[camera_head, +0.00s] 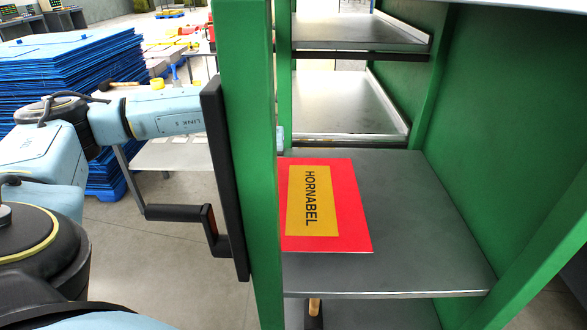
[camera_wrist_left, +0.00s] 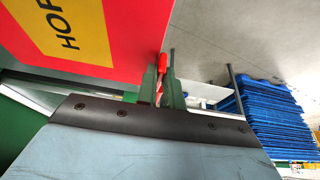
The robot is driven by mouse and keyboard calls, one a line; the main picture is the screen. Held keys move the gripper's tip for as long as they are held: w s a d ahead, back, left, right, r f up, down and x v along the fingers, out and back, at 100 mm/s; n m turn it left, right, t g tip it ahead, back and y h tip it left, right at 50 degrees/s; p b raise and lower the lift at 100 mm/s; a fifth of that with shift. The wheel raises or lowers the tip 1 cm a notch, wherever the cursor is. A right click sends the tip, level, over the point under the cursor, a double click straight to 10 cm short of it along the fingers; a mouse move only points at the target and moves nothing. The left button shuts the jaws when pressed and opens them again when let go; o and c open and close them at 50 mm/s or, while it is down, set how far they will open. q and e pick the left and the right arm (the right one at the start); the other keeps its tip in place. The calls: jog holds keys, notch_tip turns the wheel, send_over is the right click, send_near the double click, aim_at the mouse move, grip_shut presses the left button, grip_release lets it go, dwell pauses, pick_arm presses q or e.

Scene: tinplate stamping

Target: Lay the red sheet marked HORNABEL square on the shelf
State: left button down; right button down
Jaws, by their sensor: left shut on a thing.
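The red sheet (camera_head: 350,225) has a yellow panel marked HORNABEL. In the head view it lies over the left part of the grey metal shelf (camera_head: 430,230). Its left edge is hidden behind the green post. I cannot tell whether it rests on the shelf or is slightly above it. The sheet also fills the upper left of the left wrist view (camera_wrist_left: 125,30). My left gripper (camera_wrist_left: 165,85) is shut on the sheet's edge in that view. In the head view the gripper is hidden behind the post. My right gripper is not in view.
A green post (camera_head: 248,130) with a black handle (camera_head: 212,225) stands between my left arm and the shelf. A green side wall (camera_head: 500,120) bounds the right. More shelves (camera_head: 345,105) lie behind. Stacked blue sheets (camera_head: 75,80) stand at left. The shelf's right part is clear.

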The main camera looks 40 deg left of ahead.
aim_at(291, 175)
pick_arm(q)
jog(key=w+d, duration=0.2)
jog(key=w+d+p, duration=0.1)
jog(key=w+d, duration=0.1)
jog(key=d, duration=0.1)
jog(key=shift+w+d+r, duration=0.1)
jog(key=shift+w+d, duration=0.05)
jog(key=shift+w, duration=0.1)
jog(key=shift+w+d, duration=0.1)
notch_tip(291, 175, down, 3)
jog(key=shift+f+p, duration=0.15)
jog(key=shift+p, duration=0.65)
jog(key=shift+f, duration=0.2)
jog(key=shift+f, duration=0.2)
jog(key=c, duration=1.5)
grip_release()
jog(key=shift+c, duration=0.2)
